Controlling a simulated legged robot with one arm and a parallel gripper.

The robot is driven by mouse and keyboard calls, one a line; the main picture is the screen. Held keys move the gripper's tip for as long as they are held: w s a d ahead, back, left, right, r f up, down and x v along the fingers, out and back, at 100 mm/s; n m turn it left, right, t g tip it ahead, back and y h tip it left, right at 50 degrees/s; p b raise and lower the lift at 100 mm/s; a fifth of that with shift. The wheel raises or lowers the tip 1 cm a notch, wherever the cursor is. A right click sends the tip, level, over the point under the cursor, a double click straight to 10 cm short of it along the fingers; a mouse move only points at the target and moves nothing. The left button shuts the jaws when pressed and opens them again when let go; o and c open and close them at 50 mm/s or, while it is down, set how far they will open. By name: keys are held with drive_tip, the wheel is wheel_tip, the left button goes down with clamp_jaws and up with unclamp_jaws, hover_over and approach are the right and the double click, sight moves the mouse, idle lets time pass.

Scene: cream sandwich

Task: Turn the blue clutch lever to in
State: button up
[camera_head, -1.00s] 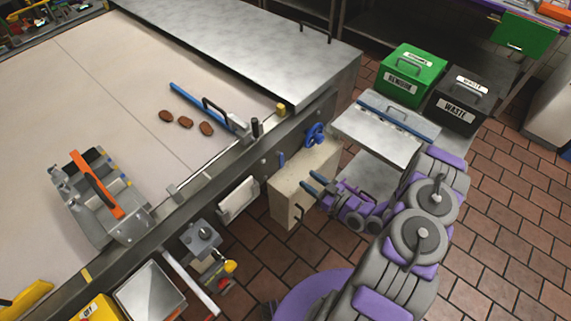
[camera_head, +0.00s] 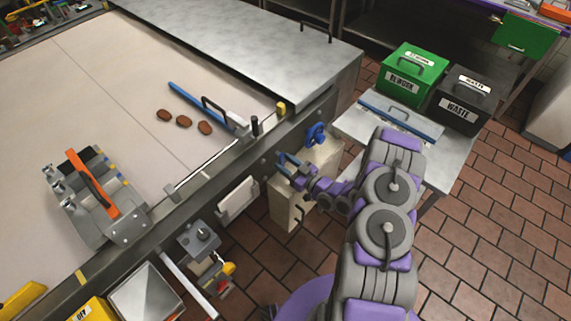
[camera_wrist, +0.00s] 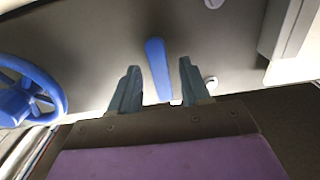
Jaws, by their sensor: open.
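The blue clutch lever (camera_wrist: 158,68) shows in the wrist view as a narrow upright bar on the grey side panel. My gripper (camera_wrist: 155,85) is open, with one finger on each side of the lever and a visible gap to both. In the head view my gripper (camera_head: 288,166) is at the conveyor's side, above the beige box, and its fingers largely hide the lever there. I cannot tell how deep the lever sits between the fingers.
A blue handwheel (camera_wrist: 30,92) is left of the lever; it also shows in the head view (camera_head: 316,134). A pale box (camera_wrist: 292,50) is at the right in the wrist view. The beige box (camera_head: 284,207) stands below my gripper. A metal side table (camera_head: 432,165) is to the right.

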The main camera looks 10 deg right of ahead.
drive_tip(key=shift+w+a, duration=0.1)
drive_tip(key=shift+w, duration=0.05)
drive_tip(key=shift+c, duration=0.5)
clamp_jaws()
